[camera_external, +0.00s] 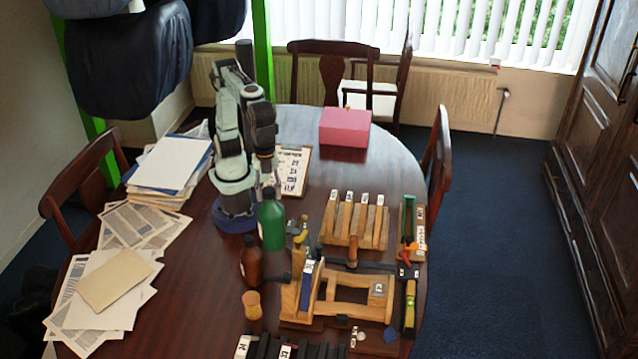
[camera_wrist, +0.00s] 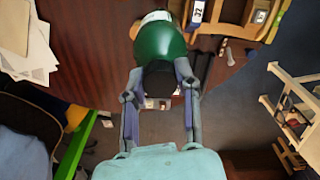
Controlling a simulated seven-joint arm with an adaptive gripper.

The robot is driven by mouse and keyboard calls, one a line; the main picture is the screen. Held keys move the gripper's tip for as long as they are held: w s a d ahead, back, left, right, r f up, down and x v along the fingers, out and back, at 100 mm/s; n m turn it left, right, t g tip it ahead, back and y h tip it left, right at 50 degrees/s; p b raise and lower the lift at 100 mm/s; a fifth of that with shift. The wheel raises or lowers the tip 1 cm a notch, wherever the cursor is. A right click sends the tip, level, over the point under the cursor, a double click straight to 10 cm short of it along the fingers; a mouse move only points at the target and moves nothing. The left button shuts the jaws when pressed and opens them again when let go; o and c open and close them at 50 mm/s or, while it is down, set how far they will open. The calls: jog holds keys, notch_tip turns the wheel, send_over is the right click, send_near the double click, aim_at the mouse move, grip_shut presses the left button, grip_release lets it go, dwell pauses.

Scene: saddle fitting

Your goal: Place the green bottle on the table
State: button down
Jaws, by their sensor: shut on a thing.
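The green bottle (camera_external: 271,224) is upright in the external view, just right of my arm's base, among the things on the wooden table (camera_external: 205,285). My gripper (camera_external: 267,178) points down at its top end. In the wrist view, my gripper's two fingers (camera_wrist: 160,88) are on either side of the dark end of the green bottle (camera_wrist: 160,42), shut on it. A pale label shows on the bottle's far part. I cannot tell whether the bottle's base touches the table.
A brown bottle (camera_external: 251,262) and an orange hourglass-shaped piece (camera_external: 252,305) stand nearby. Wooden racks (camera_external: 355,225) and a wooden frame (camera_external: 340,295) fill the right side. Papers (camera_external: 105,290) cover the left; a pink box (camera_external: 345,128) sits behind. Bare table lies left of the brown bottle.

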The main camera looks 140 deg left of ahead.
jog(key=a+r+n, duration=0.2)
jog(key=a+n, duration=0.2)
jog(key=a, duration=0.8)
jog(key=s+a+f+n, duration=0.1)
jog(key=s+a+n, duration=0.15)
jog(key=a, duration=0.45)
jog(key=s+a+f+n, duration=0.2)
jog(key=s+a, duration=0.2)
jog(key=a, duration=0.3)
jog(key=s+a+f+n, duration=0.3)
jog(key=s+a, duration=0.1)
jog(key=s, duration=0.4)
jog(key=s+a+f+n, duration=0.2)
jog(key=s+a+n, duration=0.15)
jog(key=s, duration=0.45)
jog(key=s+a+f+n, duration=0.3)
jog(key=s+a+n, duration=0.1)
jog(key=s, duration=0.4)
jog(key=w+a+f, duration=0.3)
jog(key=a+f, duration=1)
jog(key=shift+w, duration=0.1)
